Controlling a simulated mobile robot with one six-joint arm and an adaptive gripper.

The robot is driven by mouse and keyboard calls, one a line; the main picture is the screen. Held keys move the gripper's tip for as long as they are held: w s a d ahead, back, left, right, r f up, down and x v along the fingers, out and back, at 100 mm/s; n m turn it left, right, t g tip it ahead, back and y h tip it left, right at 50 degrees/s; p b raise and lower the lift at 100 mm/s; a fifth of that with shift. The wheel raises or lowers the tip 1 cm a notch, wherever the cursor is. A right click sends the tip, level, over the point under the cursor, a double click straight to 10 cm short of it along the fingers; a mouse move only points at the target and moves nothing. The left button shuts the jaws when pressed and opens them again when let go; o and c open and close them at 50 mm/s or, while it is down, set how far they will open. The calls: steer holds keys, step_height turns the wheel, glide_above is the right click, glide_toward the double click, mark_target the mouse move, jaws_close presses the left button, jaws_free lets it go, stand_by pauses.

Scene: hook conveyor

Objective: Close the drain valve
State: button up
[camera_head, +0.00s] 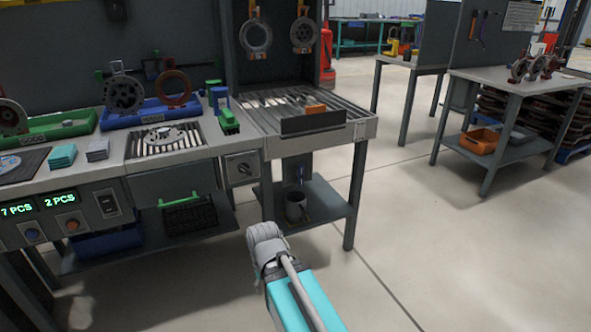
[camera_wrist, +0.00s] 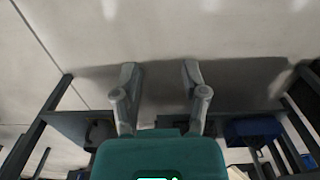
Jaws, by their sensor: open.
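In the head view my arm reaches forward, in front of and below the shelf, apart from the valve. The valve does not show clearly in the wrist view.
The lower shelf (camera_head: 332,203) and the table leg (camera_head: 355,195) border the valve area. A workbench with a control panel (camera_head: 60,215) stands at left. A blue bin (camera_wrist: 252,128) shows in the wrist view. Open floor (camera_head: 430,250) lies to the right.

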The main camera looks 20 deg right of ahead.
steer(key=shift+d, duration=0.3)
steer(key=shift+o, duration=0.6)
steer(key=shift+d, duration=0.1)
steer(key=w+d+r+n+t+y+b, duration=0.1)
steer(key=w+d+n+t+y+b, duration=0.2)
steer(key=w, duration=0.6)
steer(key=w+d+t+y+b, duration=0.1)
steer(key=w+t+y+b, duration=0.3)
steer(key=w, duration=0.5)
steer(key=w+d+r+m+t+h+b, duration=0.1)
steer(key=w+d+r+t+h, duration=0.1)
steer(key=d, duration=0.6)
steer(key=w+d+r+m+t+h+b, duration=0.1)
steer(key=w+d+t, duration=0.3)
steer(key=d, duration=0.4)
steer(key=w+d+r+m+t+h+b, duration=0.1)
steer(key=w+d+r+t+h+b, duration=0.1)
steer(key=d, duration=0.6)
steer(key=w+r+t+h, duration=0.1)
steer(key=t+h, duration=0.1)
steer(key=t, duration=0.1)
steer(key=shift+r, duration=0.3)
steer(key=shift+w, duration=0.2)
